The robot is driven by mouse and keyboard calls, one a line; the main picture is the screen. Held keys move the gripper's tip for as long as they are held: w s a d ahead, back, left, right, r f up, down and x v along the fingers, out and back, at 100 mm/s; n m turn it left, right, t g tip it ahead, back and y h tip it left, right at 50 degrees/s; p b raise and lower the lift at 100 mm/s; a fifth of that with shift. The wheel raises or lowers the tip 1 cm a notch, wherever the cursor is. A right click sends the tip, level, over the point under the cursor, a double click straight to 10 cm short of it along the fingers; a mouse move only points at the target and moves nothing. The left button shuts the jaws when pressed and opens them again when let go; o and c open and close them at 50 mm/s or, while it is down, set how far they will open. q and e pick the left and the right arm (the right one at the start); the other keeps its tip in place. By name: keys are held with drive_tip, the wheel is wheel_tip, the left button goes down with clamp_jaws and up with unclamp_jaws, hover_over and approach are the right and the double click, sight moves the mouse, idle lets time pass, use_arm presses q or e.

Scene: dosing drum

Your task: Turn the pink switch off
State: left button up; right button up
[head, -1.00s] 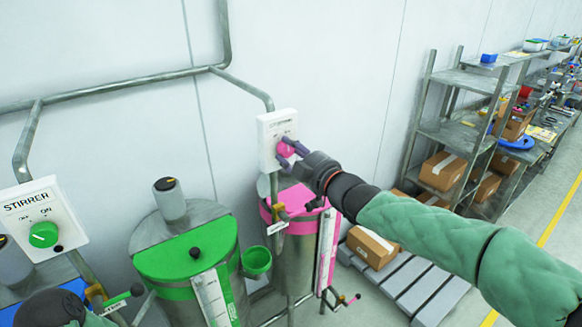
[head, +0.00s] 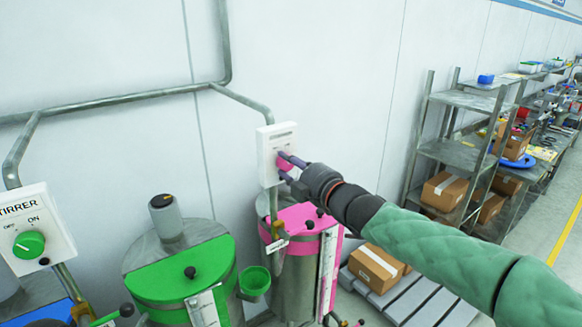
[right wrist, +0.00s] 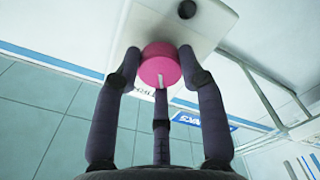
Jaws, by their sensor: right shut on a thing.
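The pink switch (head: 284,161) is a round knob on a white wall box (head: 279,140) above the pink drum. My right gripper (head: 291,166) is at the knob, and its fingers partly cover it. In the right wrist view the pink knob (right wrist: 160,66) sits between the fingertips of my right gripper (right wrist: 160,72), which are shut on its sides. A white mark shows on the knob's rim. The lettering on the box is too small or too covered to read. My left gripper does not show.
A green switch (head: 29,245) on a box marked STIRRER is at the left. A green-lidded drum (head: 183,268) and a pink-lidded drum (head: 299,218) stand below. Pipes (head: 110,97) run along the wall. A shelf (head: 458,150) and a pallet (head: 410,300) are at the right.

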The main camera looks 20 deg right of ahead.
drive_tip(key=shift+f, duration=0.3)
drive_tip(key=o, duration=1.1)
drive_tip(key=shift+o, duration=0.2)
drive_tip(key=shift+w+d+r, duration=0.1)
drive_tip(key=shift+r, duration=0.1)
drive_tip(key=v, duration=1.2)
